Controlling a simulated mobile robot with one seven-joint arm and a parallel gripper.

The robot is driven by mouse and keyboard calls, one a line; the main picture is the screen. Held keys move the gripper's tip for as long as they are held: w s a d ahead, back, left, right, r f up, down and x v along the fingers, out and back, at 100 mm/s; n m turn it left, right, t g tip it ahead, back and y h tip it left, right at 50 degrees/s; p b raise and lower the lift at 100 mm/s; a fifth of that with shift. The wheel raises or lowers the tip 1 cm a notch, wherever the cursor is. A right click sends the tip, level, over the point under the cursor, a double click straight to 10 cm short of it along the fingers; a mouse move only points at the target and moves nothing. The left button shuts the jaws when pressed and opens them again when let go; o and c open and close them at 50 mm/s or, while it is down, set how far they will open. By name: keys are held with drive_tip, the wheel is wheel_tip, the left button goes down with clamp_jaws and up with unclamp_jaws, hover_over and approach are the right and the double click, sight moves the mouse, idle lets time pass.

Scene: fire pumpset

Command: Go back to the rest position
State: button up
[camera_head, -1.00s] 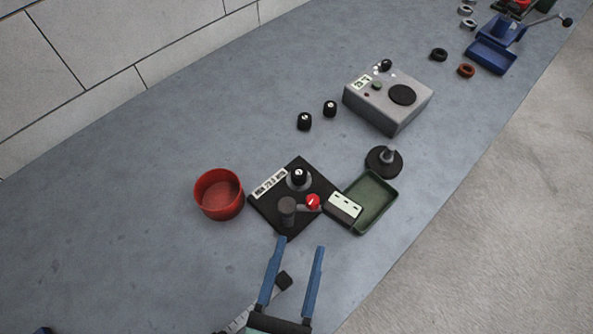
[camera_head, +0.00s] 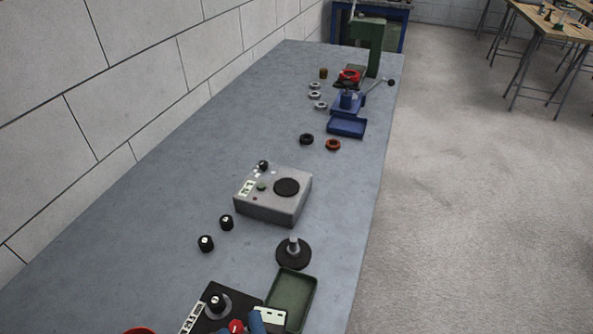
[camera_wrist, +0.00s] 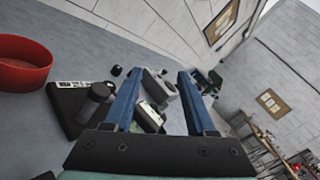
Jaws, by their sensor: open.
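My gripper (camera_wrist: 158,74) is open and empty, its two blue fingers apart in the wrist view. A blue fingertip also shows at the bottom edge of the head view, beside the red knob (camera_head: 236,326). The black base plate (camera_head: 203,318) with a labelled strip and a black knob (camera_head: 216,303) is at the bottom, partly cut off. It also shows in the wrist view (camera_wrist: 68,105), left of the fingers. I cannot tell exactly how far the fingers are from it.
A red bowl (camera_wrist: 22,66) stands left of the plate. A green tray (camera_head: 291,297), a black disc with a post (camera_head: 293,253), a grey box (camera_head: 272,196) and two loose knobs (camera_head: 206,243) are on the bench (camera_head: 150,230). Farther back is a blue fixture (camera_head: 347,126). A wall runs along the left.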

drive_tip(key=w+d+r+n+t+p, duration=0.1)
drive_tip(key=w+r+n+p, duration=0.1)
drive_tip(key=w+r+n, duration=0.5)
drive_tip(key=w+d+r+n+t+p, duration=0.1)
drive_tip(key=r+n, duration=0.5)
drive_tip(key=r, duration=0.5)
drive_tip(key=w+r+n+t+p, duration=0.1)
drive_tip(key=w+r+n+p, duration=0.1)
drive_tip(key=w+r+n, duration=0.35)
drive_tip(key=s+d+r+n+t+h+p, duration=0.1)
drive_tip(key=s+r+n+t+h, duration=0.1)
drive_tip(key=r, duration=0.8)
drive_tip(key=s+d+r+n+t+h+p, duration=0.1)
drive_tip(key=s+d+r+n+t+h, duration=0.1)
drive_tip(key=r, duration=0.9)
drive_tip(key=s+d+r+n+t+h+p, duration=0.1)
drive_tip(key=s+d+r+n+t+h, duration=0.1)
drive_tip(key=r, duration=0.8)
drive_tip(key=shift+s+r+t, duration=0.2)
drive_tip(key=shift+r+t, duration=0.05)
drive_tip(key=shift+t, duration=0.15)
drive_tip(key=shift+s+d+r+n, duration=0.1)
drive_tip(key=shift+s+r+n, duration=0.05)
drive_tip(key=shift+r+n, duration=0.1)
drive_tip(key=shift+c, duration=0.3)
drive_tip(key=shift+f, duration=0.1)
drive_tip(key=shift+c, duration=0.2)
